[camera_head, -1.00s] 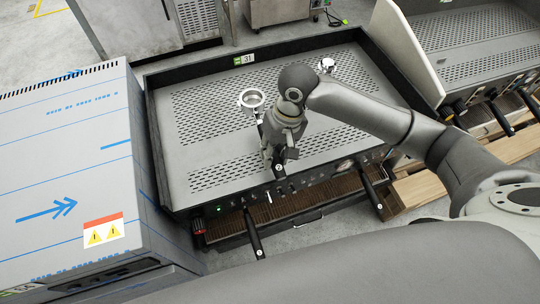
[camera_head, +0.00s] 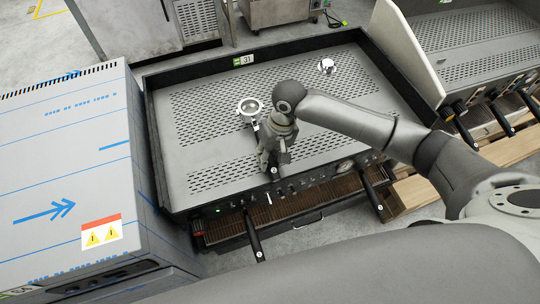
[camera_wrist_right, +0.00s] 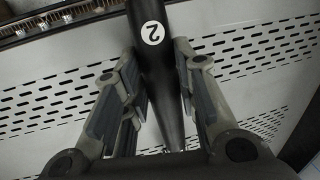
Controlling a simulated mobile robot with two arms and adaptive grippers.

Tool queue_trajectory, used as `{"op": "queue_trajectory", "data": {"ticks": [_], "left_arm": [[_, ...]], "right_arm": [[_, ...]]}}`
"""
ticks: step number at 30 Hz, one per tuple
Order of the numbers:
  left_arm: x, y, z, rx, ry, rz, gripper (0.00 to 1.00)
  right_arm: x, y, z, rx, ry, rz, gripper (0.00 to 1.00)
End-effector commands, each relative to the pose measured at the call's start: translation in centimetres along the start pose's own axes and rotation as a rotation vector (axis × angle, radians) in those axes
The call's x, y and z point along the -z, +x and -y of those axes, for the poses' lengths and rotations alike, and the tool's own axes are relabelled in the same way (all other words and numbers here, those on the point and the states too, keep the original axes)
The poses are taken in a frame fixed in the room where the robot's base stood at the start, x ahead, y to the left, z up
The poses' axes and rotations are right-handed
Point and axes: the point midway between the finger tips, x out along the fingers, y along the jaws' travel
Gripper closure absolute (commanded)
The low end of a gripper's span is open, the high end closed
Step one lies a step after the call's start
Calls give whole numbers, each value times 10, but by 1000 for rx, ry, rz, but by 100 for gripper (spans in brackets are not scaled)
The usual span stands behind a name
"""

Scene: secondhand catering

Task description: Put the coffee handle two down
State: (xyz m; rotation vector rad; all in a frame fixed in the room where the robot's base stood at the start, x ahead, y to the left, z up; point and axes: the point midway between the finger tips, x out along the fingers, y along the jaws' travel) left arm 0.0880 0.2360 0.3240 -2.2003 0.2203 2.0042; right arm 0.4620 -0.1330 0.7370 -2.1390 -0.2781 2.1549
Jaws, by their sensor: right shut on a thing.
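The coffee handle two (camera_wrist_right: 155,75) is black with a white round label "2" at its end. In the right wrist view it lies between the two fingers of my right gripper (camera_wrist_right: 160,100), which is shut on it. In the head view my right gripper (camera_head: 270,152) is over the perforated top of the coffee machine (camera_head: 200,130). The handle's black end (camera_head: 273,171) shows just below the gripper. Its metal ring (camera_head: 250,107) shows beyond the gripper, over the top panel. I cannot tell if it touches the panel. My left gripper is not in view.
Handles (camera_head: 253,237) and (camera_head: 370,190) stick out from the machine's front. A small metal part (camera_head: 327,66) sits on the top at the back right. A wrapped box (camera_head: 70,150) stands close on the left. Another machine (camera_head: 480,50) stands at the right. The left top is clear.

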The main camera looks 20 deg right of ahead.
Motion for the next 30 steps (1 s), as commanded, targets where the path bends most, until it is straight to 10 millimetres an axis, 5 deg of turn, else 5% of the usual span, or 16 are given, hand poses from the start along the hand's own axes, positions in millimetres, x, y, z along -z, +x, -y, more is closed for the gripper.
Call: {"op": "queue_trajectory", "data": {"ticks": [1, 2, 7, 19, 30], "left_arm": [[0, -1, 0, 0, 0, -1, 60], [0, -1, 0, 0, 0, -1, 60], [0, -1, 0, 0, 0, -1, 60], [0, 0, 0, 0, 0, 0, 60], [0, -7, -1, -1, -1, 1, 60]], "right_arm": [[1, 0, 0, 2, 0, -3, 100], [0, 2, 0, 0, 1, 1, 72], [0, 2, 0, 0, 1, 1, 51], [0, -6, 0, 0, 0, -2, 51], [1, -80, 0, 0, 1, -3, 51]]}}
